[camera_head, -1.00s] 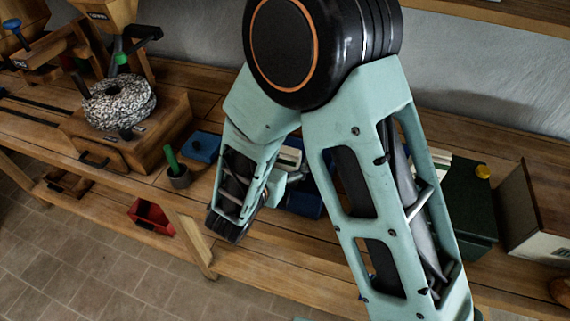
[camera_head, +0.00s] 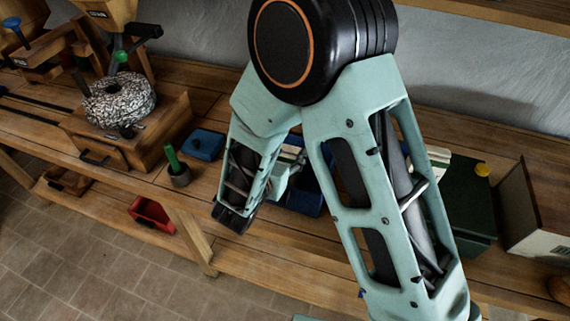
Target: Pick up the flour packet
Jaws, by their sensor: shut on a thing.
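My arm hangs across the middle of the view, and its lower link on the left ends in a black wrist over the bench edge. A small teal part of my arm shows in the gap between the two links. The jaws of my gripper cannot be made out; they are hidden behind my arm. I cannot identify the flour packet. A small pale patch shows in the gap between the links, but too little of it is visible to name it.
Tiled floor lies in front.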

